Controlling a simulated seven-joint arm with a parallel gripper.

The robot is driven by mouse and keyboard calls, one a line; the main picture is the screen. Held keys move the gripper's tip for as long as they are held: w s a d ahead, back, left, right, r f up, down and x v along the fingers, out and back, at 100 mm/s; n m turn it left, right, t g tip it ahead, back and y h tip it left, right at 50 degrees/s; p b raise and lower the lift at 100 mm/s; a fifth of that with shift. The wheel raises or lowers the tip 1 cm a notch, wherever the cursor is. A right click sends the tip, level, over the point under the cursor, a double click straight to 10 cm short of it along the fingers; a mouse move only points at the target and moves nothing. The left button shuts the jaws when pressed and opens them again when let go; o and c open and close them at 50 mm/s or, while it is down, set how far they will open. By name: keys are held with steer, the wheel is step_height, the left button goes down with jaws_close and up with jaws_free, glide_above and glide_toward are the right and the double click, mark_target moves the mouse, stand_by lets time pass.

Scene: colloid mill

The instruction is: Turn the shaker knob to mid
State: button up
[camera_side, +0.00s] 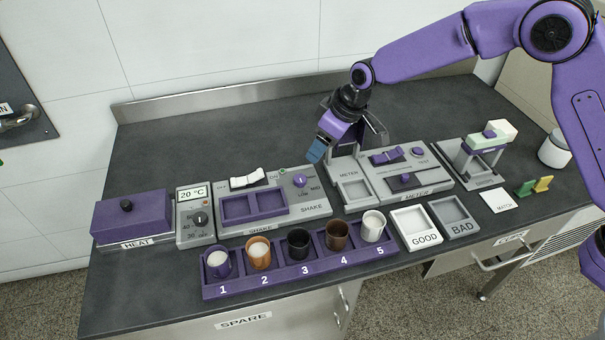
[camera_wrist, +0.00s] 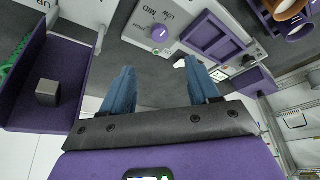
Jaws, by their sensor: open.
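The shaker knob (camera_side: 299,180) is a small purple dial with a white mark, on the right end of the grey shaker unit (camera_side: 315,198). LOW and MID are printed beside it.
The shaker's white rocker switch (camera_side: 247,177) is left of the knob. The meter unit (camera_side: 400,178) stands right. The purple rack (camera_side: 290,272) with several cups is in front. The HEAT box (camera_side: 131,216) is at the left. Bare counter lies behind the units.

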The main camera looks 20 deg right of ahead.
mark_target(300, 178)
steer(key=x, duration=1.3)
steer(key=shift+f, duration=0.15)
steer(key=c, duration=1)
